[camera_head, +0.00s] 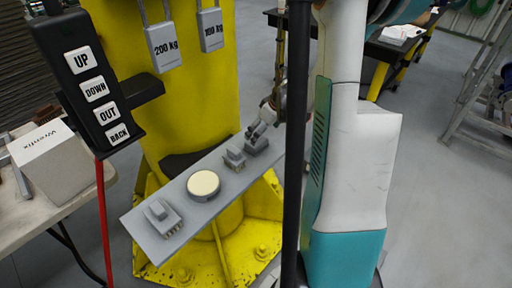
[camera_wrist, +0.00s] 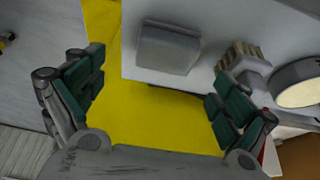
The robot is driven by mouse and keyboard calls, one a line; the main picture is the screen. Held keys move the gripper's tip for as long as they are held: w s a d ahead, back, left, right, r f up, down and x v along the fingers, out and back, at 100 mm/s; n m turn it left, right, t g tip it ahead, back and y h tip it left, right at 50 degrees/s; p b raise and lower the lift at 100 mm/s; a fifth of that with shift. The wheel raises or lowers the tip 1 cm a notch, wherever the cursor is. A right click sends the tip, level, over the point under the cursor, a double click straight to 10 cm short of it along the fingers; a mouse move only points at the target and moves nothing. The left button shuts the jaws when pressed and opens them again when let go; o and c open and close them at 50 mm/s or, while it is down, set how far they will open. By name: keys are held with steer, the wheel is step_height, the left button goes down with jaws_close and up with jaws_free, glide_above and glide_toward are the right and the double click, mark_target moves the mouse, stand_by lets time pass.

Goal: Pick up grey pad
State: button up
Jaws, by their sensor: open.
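The grey pad (camera_head: 257,144) looks like a plain block with a raised top, at the far right end of a narrow grey shelf (camera_head: 140,223). In the wrist view the pad (camera_wrist: 168,48) sits near the shelf's corner, ahead of and between my fingers. My gripper (camera_head: 262,126) is just above and beside the pad in the head view. In the wrist view my gripper (camera_wrist: 157,88) has its green-padded fingers wide apart, with nothing between them. The fingers look apart from the pad; the exact gap is hard to judge.
Beside the pad stands a small grey block with tan bristles or teeth (camera_wrist: 246,62), then a round cream-topped disc (camera_head: 203,184) and a similar toothed block (camera_head: 162,216). A yellow column (camera_head: 190,95) rises behind the shelf. A hanging control pendant (camera_head: 90,80) and a white box (camera_head: 50,160) are left.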

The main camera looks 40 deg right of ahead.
steer(key=shift+a+b+x, duration=0.15)
steer(key=shift+b+x, duration=0.5)
steer(key=shift+x, duration=1)
steer(key=shift+a+b+x, duration=0.2)
steer(key=shift+b+x, duration=0.4)
steer(key=shift+x, duration=1)
steer(key=shift+s, duration=0.15)
steer(key=c, duration=1.2)
